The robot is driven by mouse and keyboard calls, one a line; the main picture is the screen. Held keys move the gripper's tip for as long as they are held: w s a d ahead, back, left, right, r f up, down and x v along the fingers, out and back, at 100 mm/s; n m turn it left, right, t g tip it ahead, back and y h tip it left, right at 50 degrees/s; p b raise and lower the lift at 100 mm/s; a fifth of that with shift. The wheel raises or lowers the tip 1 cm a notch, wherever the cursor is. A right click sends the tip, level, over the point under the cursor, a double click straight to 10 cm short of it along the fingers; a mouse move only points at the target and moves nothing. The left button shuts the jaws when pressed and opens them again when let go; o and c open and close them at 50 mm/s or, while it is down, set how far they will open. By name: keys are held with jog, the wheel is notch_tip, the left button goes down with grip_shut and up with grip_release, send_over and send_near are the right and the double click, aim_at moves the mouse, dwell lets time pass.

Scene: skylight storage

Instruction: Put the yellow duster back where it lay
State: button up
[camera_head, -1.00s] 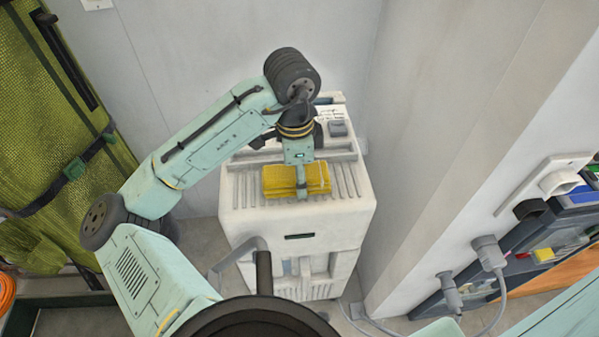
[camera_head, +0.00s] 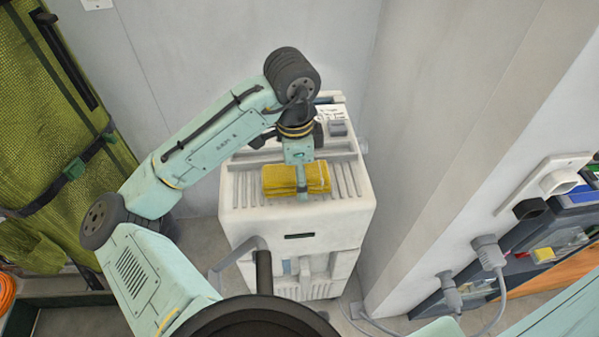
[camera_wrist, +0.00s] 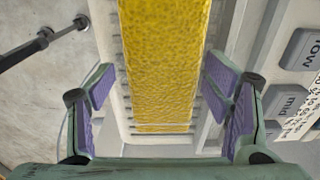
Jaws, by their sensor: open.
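The yellow duster (camera_head: 283,181) lies folded on the slatted top of a white machine (camera_head: 240,224). In the wrist view the duster (camera_wrist: 162,70) runs up the middle between my gripper's purple-padded fingers, with gaps on both sides. My gripper (camera_head: 301,190) is above the duster and partly covers it in the head view. The fingers (camera_wrist: 160,100) are open and spread apart. I cannot tell how far they are from the duster in height.
Buttons marked "low" (camera_wrist: 302,48) and "mid" (camera_wrist: 288,103) are on the machine beside the slats. A wall stands behind it and a pillar (camera_head: 430,150) to its right. A green covered bundle (camera_head: 50,120) is at left. Cables (camera_head: 495,290) hang at lower right.

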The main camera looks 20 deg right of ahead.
jog(key=shift+a+r+p, duration=0.15)
jog(key=shift+r+p, duration=2.45)
jog(key=shift+r, duration=0.1)
jog(key=shift+r+p, duration=0.35)
jog(key=shift+r, duration=0.75)
jog(key=shift+a+r, duration=0.1)
jog(key=shift+r, duration=0.1)
jog(key=shift+r, duration=0.1)
notch_tip(320, 180, up, 12)
jog(key=shift+a, duration=0.3)
jog(key=shift+w+d, duration=0.1)
jog(key=shift+w, duration=0.05)
